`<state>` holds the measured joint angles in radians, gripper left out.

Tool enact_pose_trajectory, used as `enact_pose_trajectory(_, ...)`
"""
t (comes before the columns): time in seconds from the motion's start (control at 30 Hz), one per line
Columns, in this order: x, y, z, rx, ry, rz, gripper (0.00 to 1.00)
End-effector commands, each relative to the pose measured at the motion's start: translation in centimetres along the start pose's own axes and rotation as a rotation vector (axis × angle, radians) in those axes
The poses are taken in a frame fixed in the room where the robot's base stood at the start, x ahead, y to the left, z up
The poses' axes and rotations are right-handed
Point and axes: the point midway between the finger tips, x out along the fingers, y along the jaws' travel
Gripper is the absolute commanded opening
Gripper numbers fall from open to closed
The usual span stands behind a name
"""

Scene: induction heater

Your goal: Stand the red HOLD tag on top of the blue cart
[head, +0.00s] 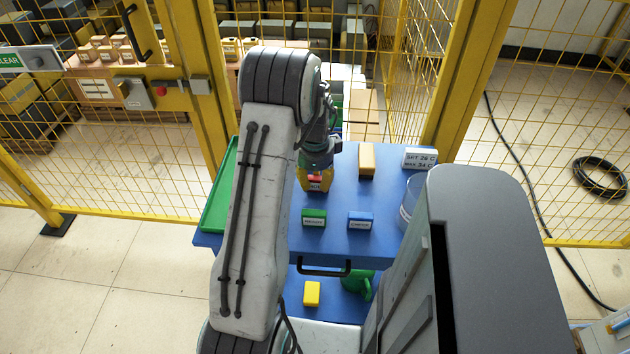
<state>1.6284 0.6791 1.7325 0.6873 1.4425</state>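The blue cart's top (338,240) is in the middle of the head view, below my arm. My gripper (315,181) is over the top's left-centre part, pointing down. The red HOLD tag (315,181) is between its yellow fingers, which close in on both its sides. The tag looks upright, its white label facing me. The fingers partly cover it, and I cannot tell whether its foot touches the cart's top.
A green tray (217,195) lies at left. The lower shelf holds a yellow block (312,293). Yellow fencing (198,100) stands behind.

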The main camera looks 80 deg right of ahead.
Motion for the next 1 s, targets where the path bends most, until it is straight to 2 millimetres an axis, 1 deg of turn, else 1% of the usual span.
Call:
enact_pose_trajectory(0.03,0.1,0.0,0.0,0.0,0.0,0.0,0.34)
enact_pose_trajectory(0.23,0.0,0.0,0.0,0.0,0.0,0.0,0.51)
enact_pose_trajectory(0.47,0.0,0.0,0.0,0.0,0.0,0.0,0.51)
enact_pose_trajectory(0.6,-0.5,0.0,0.0,0.0,0.0,-0.001,0.51)
enact_pose_trajectory(0.67,-1.1,-0.1,0.0,0.0,0.0,-0.002,0.51)
enact_pose_trajectory(0.77,-2.5,-0.1,0.0,0.0,0.0,-0.003,0.51)
enact_pose_trajectory(1.0,-6.7,-0.1,0.0,0.0,0.001,-0.004,0.51)
